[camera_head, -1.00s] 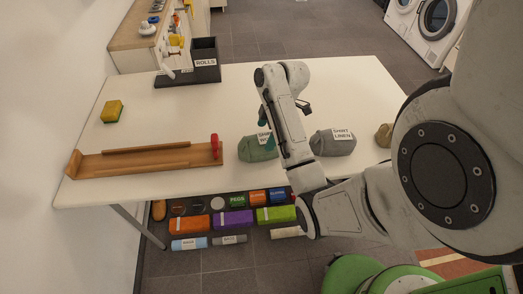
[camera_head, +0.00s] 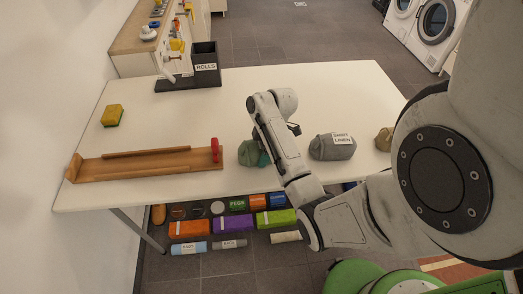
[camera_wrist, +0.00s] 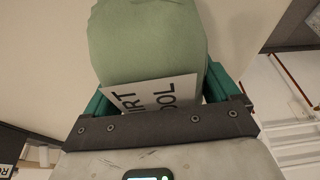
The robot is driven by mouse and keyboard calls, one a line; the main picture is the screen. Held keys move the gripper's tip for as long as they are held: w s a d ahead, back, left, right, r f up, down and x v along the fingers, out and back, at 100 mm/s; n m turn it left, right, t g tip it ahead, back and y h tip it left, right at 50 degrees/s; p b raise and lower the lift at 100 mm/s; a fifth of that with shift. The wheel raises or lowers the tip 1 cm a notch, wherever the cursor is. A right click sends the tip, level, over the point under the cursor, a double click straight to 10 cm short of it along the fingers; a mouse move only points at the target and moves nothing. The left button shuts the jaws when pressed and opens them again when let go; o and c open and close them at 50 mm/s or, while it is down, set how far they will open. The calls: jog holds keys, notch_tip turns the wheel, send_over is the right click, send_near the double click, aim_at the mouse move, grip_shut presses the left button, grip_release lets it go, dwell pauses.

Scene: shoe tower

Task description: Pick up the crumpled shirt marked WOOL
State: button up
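The crumpled green shirt marked WOOL (camera_head: 246,154) lies on the white table, partly hidden by my arm. In the wrist view the shirt (camera_wrist: 145,40) fills the space between my fingers, and its white label, partly covered by the hand, reads upside down to the hand as shirt wool. My gripper (camera_wrist: 160,95) has its teal fingers wide apart, one on either side of the shirt. It is down at the shirt; whether the fingers touch the cloth is not clear. In the head view one teal finger of my gripper (camera_head: 264,156) shows at the shirt's right side.
A grey shirt marked LINEN (camera_head: 332,147) lies just right of my arm, and a brown bundle (camera_head: 384,139) beyond it. A wooden rack (camera_head: 145,165) with a red end is to the left. A sponge (camera_head: 112,115) and a ROLLS box (camera_head: 204,62) stand farther back. The table middle is clear.

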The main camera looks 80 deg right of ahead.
jog(key=c, duration=0.6)
jog(key=shift+c, duration=0.2)
jog(key=shift+r, duration=0.15)
